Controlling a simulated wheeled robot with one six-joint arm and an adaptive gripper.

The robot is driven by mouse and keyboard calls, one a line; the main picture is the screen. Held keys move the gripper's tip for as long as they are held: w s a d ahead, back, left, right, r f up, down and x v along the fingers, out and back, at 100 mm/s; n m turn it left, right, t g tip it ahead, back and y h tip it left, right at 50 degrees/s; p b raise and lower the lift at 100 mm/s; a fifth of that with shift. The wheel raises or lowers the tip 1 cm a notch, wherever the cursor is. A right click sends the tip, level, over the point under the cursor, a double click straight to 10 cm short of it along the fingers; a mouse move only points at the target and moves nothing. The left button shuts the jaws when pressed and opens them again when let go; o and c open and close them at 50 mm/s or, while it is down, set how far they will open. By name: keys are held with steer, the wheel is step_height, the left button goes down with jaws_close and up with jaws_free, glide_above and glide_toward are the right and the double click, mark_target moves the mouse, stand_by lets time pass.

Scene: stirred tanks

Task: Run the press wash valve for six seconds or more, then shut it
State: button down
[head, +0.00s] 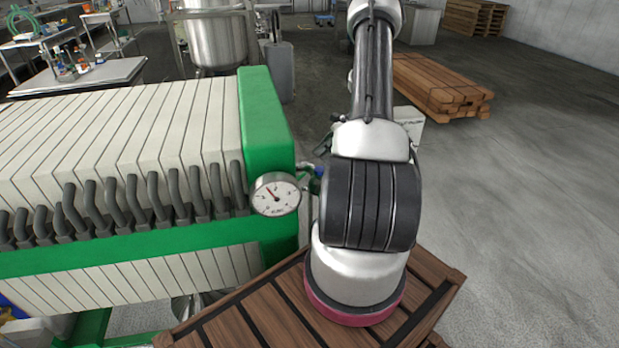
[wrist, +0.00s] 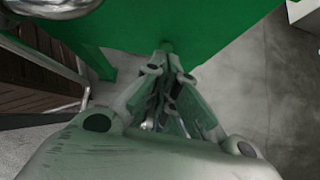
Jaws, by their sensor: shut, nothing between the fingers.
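The press (head: 268,115) has a green end frame and a row of pale plates, at the left of the head view. A round white-faced gauge (head: 275,194) sits on its right end. Just right of the gauge a thin metal pipe carries a small blue part (head: 318,171), which looks like the wash valve's handle; my arm partly covers it, and I cannot tell its position. In the wrist view my gripper (wrist: 166,70) is shut and empty, pointing at the green frame (wrist: 150,22). A small green stub shows just beyond the fingertips; I cannot tell whether they touch it.
A slatted wooden platform (head: 245,325) lies at the press's right end. A timber stack (head: 440,85) is behind my arm, with open floor (head: 530,220) to the right. A steel tank (head: 215,40) and a bench (head: 85,76) stand behind the press.

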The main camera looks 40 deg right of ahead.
mark_target(304, 175)
steer(key=w+a+f+m+t+h, duration=0.1)
steer(key=f+m+h, duration=0.2)
steer(key=f, duration=0.3)
steer(key=w+a+f+m+t+h, duration=0.2)
steer(key=f+m+h, duration=0.1)
steer(key=f+m, duration=0.3)
steer(key=shift+w+f+t, duration=0.2)
steer(key=shift+f+t, duration=0.05)
steer(key=shift+t, duration=0.05)
steer(key=shift+w+d+n+y, duration=0.15)
steer(key=shift+w+n+y, duration=0.5)
steer(key=shift+n, duration=0.25)
steer(key=w+n+y, duration=0.1)
steer(key=w+n+g+y, duration=0.1)
steer(key=n, duration=0.1)
steer(key=shift+d+g, duration=0.15)
steer(key=shift+g, duration=0.15)
steer(key=w+n, duration=0.1)
steer(key=n+g+y, duration=0.1)
steer(key=w+n, duration=0.1)
steer(key=n, duration=0.1)
steer(key=shift+w+a+g+y, duration=0.25)
steer(key=shift+w+a+g, duration=0.05)
steer(key=shift+w+g, duration=0.1)
steer(key=shift+w+a, duration=0.1)
steer(key=shift+w, duration=0.05)
